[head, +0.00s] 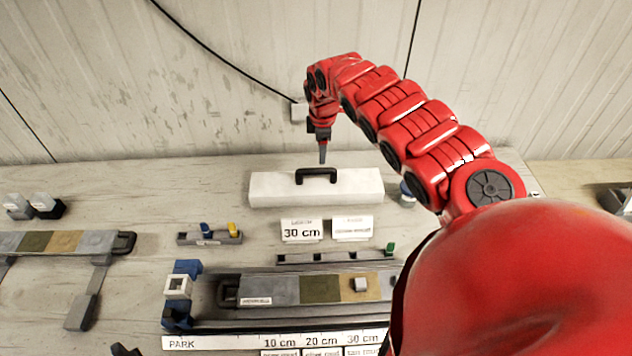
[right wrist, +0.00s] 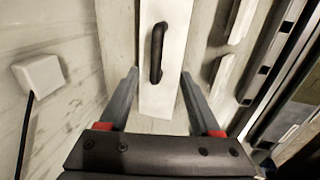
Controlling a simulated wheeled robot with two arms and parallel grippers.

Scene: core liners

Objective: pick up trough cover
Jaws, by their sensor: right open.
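The trough cover (head: 350,189) is a long white block with a black handle (head: 316,175) on top, lying on the bench near the wall in the head view. The fingers hold nothing. My left gripper is not clearly in view.
In front of the cover stand label cards (head: 302,230) and a small rack (head: 210,238) with blue and yellow pegs. A core trough (head: 290,290) and a PARK ruler (head: 230,342) lie nearer. A white wall box (head: 299,112) with a cable is behind.

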